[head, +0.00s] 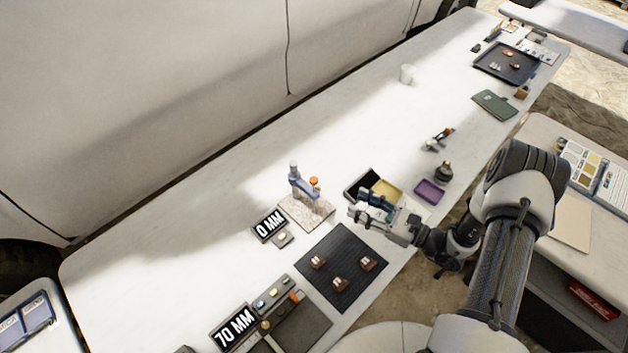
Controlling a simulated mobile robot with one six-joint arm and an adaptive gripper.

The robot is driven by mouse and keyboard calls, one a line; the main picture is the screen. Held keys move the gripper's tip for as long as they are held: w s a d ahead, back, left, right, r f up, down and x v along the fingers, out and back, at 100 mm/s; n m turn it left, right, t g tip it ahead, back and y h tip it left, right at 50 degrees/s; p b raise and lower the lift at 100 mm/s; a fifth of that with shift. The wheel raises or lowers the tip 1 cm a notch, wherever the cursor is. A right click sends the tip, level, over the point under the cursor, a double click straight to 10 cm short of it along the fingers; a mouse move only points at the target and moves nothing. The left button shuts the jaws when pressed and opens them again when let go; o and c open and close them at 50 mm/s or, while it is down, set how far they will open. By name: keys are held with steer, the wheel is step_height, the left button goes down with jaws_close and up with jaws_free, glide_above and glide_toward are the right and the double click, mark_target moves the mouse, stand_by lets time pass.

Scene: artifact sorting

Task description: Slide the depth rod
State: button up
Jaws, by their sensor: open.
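I cannot pick out the depth rod with certainty. One gauge is a blue stand (300,183) with an orange knob on a speckled stone base (319,220), beside a display (267,225) reading "0 MM". A second device, a dark gauge block (284,307) with an orange part, lies at the lower left beside a display (235,328) reading "70 MM". My gripper (364,206) is open, to the right of the blue stand and apart from it. It hangs in front of the open trays, and its fingers point left. Nothing shows between the fingers.
A dark mat (340,246) with 3 small brown pieces lies in front of the stand. A black tray (352,189), a yellow tray (394,187) and a purple tray (429,189) lie near my gripper. The table's left part is clear.

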mark_target(314, 179)
steer(key=b+x, duration=0.1)
steer(key=x, duration=1.4)
steer(key=shift+w+a+r+b, duration=0.1)
steer(key=shift+a+b, duration=0.2)
steer(key=shift+b, duration=0.05)
jaws_close()
